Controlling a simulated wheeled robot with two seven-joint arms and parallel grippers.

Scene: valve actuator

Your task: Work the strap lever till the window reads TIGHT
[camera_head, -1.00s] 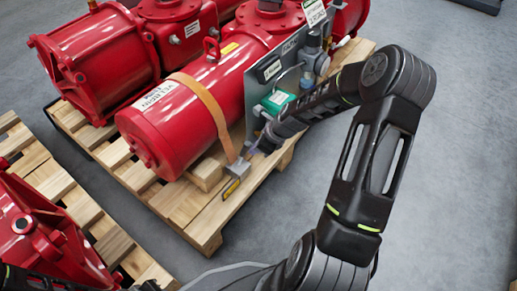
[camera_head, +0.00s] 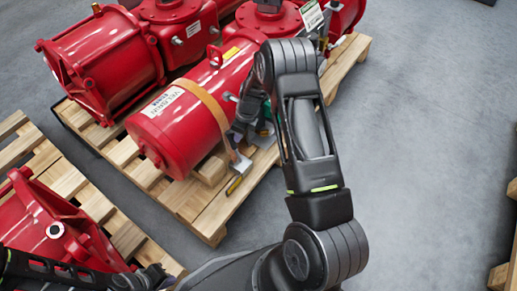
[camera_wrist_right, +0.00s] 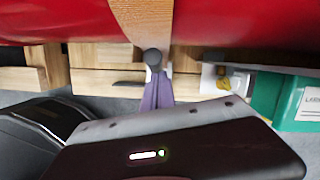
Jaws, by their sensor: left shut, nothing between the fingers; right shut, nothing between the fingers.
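An orange strap (camera_head: 208,103) runs over the red cylinder (camera_head: 175,128) on the pallet. At its lower end is a small grey metal fitting (camera_head: 240,163), with a yellow-marked part (camera_head: 233,186) below it. In the right wrist view the strap (camera_wrist_right: 143,18) comes down to a dark round knob (camera_wrist_right: 152,57), likely the lever's end. My right gripper (camera_head: 234,142) is shut and empty beside the strap's lower end; its purple-grey fingertips (camera_wrist_right: 158,90) appear just below the knob, contact unclear. My left gripper (camera_head: 150,278) is shut at the bottom left. I cannot read the window.
A green box (camera_wrist_right: 300,100) stands right of the fitting in the right wrist view. Another red actuator (camera_head: 105,60) lies behind, and a third (camera_head: 55,230) is at the lower left. Wooden pallets (camera_head: 210,215) carry them. Grey floor (camera_head: 420,120) is open on the right.

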